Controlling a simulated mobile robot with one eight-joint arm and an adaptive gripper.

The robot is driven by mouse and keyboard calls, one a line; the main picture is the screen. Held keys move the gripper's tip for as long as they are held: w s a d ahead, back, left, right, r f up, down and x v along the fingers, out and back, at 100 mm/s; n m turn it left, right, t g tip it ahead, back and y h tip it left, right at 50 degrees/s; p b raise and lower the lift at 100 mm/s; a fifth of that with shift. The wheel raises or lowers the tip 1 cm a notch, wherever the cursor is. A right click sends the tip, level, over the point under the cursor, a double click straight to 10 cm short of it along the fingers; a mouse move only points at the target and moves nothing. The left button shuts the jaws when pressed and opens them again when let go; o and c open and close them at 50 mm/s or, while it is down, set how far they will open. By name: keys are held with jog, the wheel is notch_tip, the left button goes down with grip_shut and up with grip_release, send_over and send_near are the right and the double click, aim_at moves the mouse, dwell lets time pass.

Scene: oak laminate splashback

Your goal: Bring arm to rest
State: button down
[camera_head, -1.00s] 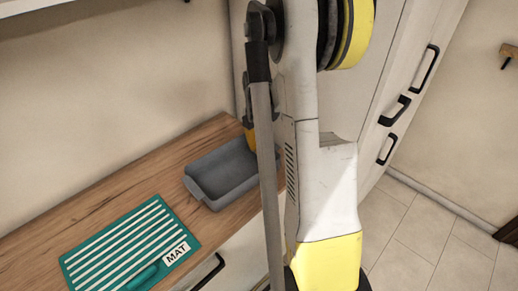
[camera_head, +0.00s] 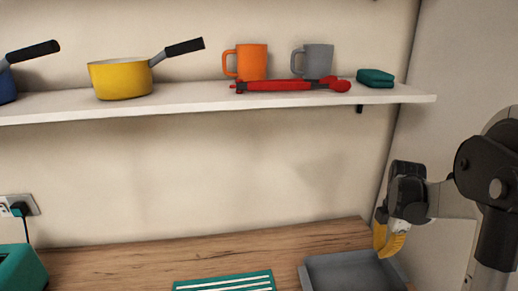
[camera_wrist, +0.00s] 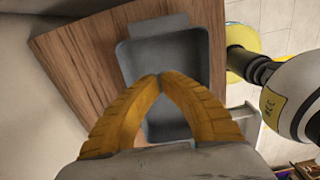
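My gripper (camera_head: 388,243) is at the right of the head view, pointing down above the back right part of the grey tray (camera_head: 318,271). Its two yellow fingers (camera_wrist: 160,76) meet at the tips in the wrist view. Nothing shows between them, so it is shut and empty. The tray (camera_wrist: 191,38) lies below the fingers in the wrist view and looks empty where I can see it. My arm comes in from the right edge of the head view.
A white shelf (camera_head: 200,98) holds a yellow saucepan (camera_head: 120,80), an orange mug (camera_head: 252,62), a grey mug (camera_head: 318,62), a red utensil (camera_head: 285,86) and a teal item (camera_head: 375,77). A striped teal mat (camera_head: 225,282) lies on the wooden counter (camera_head: 130,264). The wall is close behind.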

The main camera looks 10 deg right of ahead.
jog(key=s+a+r+m+t, duration=0.2)
jog(key=a+m, duration=0.3)
jog(key=a, duration=0.4)
jog(key=s+a+r+m+t, duration=0.2)
jog(key=s+a+r+m, duration=0.3)
jog(key=a, duration=0.4)
jog(key=s+a+r+m+t, duration=0.3)
jog(key=a+m, duration=0.4)
jog(key=a, duration=0.2)
jog(key=shift+s+r, duration=0.15)
jog(key=shift+s, duration=0.1)
jog(key=shift+a, duration=0.15)
